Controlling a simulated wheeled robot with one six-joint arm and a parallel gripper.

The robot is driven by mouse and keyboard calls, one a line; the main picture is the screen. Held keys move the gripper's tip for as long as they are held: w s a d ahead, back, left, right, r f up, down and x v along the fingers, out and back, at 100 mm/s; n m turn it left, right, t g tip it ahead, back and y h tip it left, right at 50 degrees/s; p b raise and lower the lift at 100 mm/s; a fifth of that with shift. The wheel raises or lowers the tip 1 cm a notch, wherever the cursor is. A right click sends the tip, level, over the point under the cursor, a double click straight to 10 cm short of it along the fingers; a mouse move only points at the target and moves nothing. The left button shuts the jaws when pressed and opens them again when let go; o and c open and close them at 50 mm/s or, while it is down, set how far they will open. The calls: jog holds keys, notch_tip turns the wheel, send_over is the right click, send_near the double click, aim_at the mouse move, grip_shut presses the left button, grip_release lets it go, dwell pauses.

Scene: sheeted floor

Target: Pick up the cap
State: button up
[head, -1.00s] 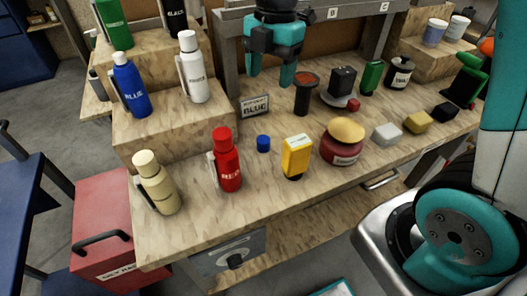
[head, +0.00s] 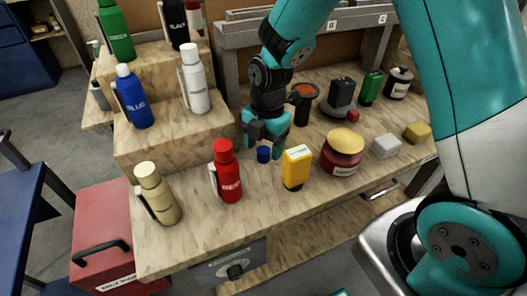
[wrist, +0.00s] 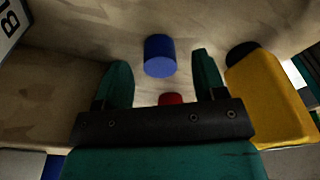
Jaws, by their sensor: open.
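The cap is a small blue cylinder (head: 263,154) standing on the wooden bench, between the red bottle (head: 226,172) and the yellow box-like item (head: 296,167). In the wrist view the blue cap (wrist: 160,56) lies just beyond and between the fingertips, not touched by them as far as I can see. My gripper (head: 264,148) is open and points down close over the cap in the head view. The wrist view shows its two teal fingers (wrist: 161,72) spread apart with nothing held.
The yellow item (wrist: 265,98) stands close beside the right finger in the wrist view. A dark red jar with a yellow lid (head: 342,152) is farther right. Blue (head: 132,97) and white (head: 194,79) bottles stand on wooden steps at left.

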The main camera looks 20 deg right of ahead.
jog(key=shift+a+f, duration=0.1)
jog(key=shift+f, duration=0.8)
jog(key=c, duration=1)
jog(key=shift+c, duration=0.2)
jog(key=shift+r, duration=0.15)
